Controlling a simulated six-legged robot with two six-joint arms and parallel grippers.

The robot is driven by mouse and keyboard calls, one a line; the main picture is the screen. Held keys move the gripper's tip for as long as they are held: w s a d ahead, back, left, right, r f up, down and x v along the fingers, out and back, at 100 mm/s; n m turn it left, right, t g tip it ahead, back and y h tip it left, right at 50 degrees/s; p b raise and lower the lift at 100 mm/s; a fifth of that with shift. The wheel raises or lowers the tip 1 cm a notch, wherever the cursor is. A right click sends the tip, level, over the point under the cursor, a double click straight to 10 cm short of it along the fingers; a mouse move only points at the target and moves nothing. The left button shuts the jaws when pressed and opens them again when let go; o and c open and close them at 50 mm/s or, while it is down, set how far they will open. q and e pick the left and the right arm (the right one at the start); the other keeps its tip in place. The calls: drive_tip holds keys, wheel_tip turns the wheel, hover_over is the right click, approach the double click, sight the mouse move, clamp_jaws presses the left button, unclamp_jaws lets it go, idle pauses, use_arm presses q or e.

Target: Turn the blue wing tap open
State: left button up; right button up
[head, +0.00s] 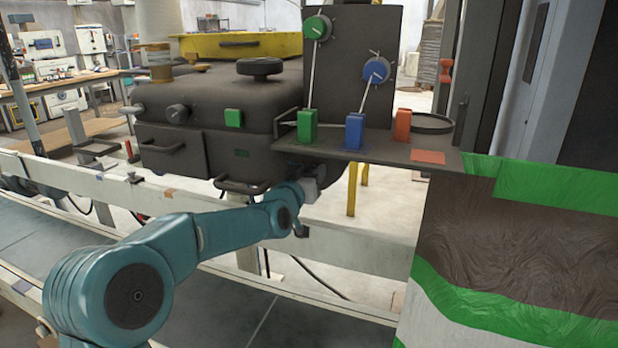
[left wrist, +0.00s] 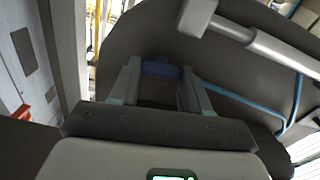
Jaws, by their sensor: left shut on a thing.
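The blue wing tap (left wrist: 160,69) shows in the left wrist view, between the fingertips of my left gripper (left wrist: 158,76). The gripper is shut on it, against a dark rounded surface of the machine. Only a part of the tap shows between the fingers. In the head view my left gripper (head: 308,192) is under the dark machine, below its shelf, and the tap cannot be made out there. My right gripper is in neither view.
The dark shelf (head: 385,148) above carries green, blue and orange blocks. In the left wrist view a grey pipe (left wrist: 255,40) and a blue tube (left wrist: 245,98) run close beside the gripper. A pale rail (head: 340,240) crosses below, and a brown and green bag (head: 520,240) hangs right.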

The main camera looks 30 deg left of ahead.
use_arm(q)
drive_tip(key=n+b, duration=0.5)
drive_tip(key=n, duration=0.3)
drive_tip(key=n+b, duration=0.4)
drive_tip(key=n, duration=0.4)
drive_tip(key=shift+a+f+b, duration=0.2)
drive_tip(key=shift+b, duration=0.15)
drive_tip(key=shift+n, duration=0.4)
drive_tip(key=o, duration=1.1)
drive_tip(key=shift+c, duration=0.2)
drive_tip(key=shift+s, duration=0.1)
drive_tip(key=v, duration=1.6)
drive_tip(key=shift+d+b, duration=0.2)
drive_tip(key=shift+b, duration=0.15)
